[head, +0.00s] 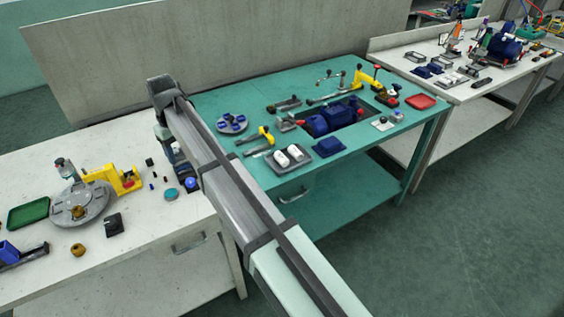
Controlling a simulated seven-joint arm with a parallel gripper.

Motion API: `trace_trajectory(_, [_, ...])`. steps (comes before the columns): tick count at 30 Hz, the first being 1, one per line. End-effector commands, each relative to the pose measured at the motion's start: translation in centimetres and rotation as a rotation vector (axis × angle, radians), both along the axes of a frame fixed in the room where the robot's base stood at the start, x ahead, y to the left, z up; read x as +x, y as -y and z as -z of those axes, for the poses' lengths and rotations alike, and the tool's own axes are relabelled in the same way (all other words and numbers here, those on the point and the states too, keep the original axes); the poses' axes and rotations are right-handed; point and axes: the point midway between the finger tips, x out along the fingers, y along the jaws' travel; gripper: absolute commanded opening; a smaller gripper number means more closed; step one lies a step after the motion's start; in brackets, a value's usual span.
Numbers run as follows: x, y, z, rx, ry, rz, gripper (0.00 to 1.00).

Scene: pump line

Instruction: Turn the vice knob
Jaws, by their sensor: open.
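A small grey vice-like fixture (287,122) stands on the teal bench (225,95), left of the dark blue pump body. Its knob is too small to make out. Another low grey clamp-like tool (284,105) lies just behind it, and I cannot tell for certain which is the vice.
The blue pump body (332,117) sits in a bench recess. A yellow press (365,79) and red tray (421,101) stand to its right.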

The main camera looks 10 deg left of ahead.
Motion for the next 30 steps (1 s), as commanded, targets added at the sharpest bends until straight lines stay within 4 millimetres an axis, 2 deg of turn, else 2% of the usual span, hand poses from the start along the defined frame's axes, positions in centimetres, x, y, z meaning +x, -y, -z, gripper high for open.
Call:
trace_trajectory(3, [0.1,-0.1,-2.1,0.002,0.001,0.000,0.60])
trace_trajectory(10, [-0.1,0.9,-1.8,-0.021,0.017,0.197,0.60])
trace_trajectory(13, [-0.7,2.7,-1.0,-0.045,0.039,0.289,0.60])
trace_trajectory(30, [2.4,10.3,2.9,-0.113,0.053,0.447,0.60])
